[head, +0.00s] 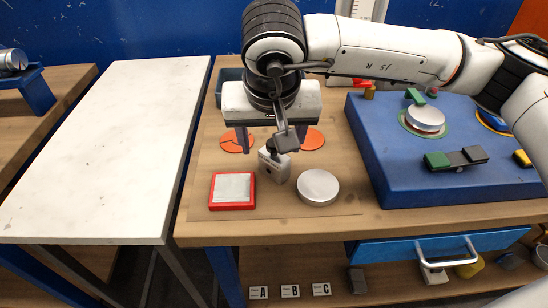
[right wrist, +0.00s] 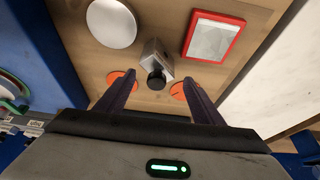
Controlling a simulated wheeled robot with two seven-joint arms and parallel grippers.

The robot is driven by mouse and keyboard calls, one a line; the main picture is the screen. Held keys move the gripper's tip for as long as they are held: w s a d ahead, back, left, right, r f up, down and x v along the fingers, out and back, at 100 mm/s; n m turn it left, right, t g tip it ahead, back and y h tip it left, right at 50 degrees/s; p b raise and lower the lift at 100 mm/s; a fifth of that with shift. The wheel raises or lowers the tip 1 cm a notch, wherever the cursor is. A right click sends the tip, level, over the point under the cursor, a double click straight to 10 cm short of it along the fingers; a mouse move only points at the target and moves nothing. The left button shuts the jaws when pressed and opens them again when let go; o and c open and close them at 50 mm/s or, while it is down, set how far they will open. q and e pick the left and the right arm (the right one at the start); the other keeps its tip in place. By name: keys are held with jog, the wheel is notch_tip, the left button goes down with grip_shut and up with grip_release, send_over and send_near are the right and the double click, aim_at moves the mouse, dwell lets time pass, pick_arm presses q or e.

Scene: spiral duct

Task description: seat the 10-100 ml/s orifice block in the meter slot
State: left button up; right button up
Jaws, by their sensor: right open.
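A small grey metal block with a black knob (head: 275,168) stands on the wooden bench board; I cannot read any marking on it, so I cannot tell whether it is the 10-100 ml/s orifice block. The block also shows in the right wrist view (right wrist: 155,58). My right gripper (head: 272,150) is above and behind the block, fingers spread either side of the knob. It is open and empty; in the right wrist view its fingertips (right wrist: 158,83) are apart from the block. I cannot make out the meter slot. My left gripper is not in view.
A red-framed pad (head: 232,190) and a silver disc (head: 318,187) flank the block. Orange discs (head: 313,138) lie behind it. A blue console (head: 400,165) with knobs stands at right. A bare white table (head: 120,150) is at left. Lettered tags (head: 290,291) sit on the lower shelf.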

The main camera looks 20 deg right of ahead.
jog(key=shift+w+f, duration=0.25)
jog(key=shift+f, duration=0.35)
grip_shut()
jog(key=shift+r, duration=0.15)
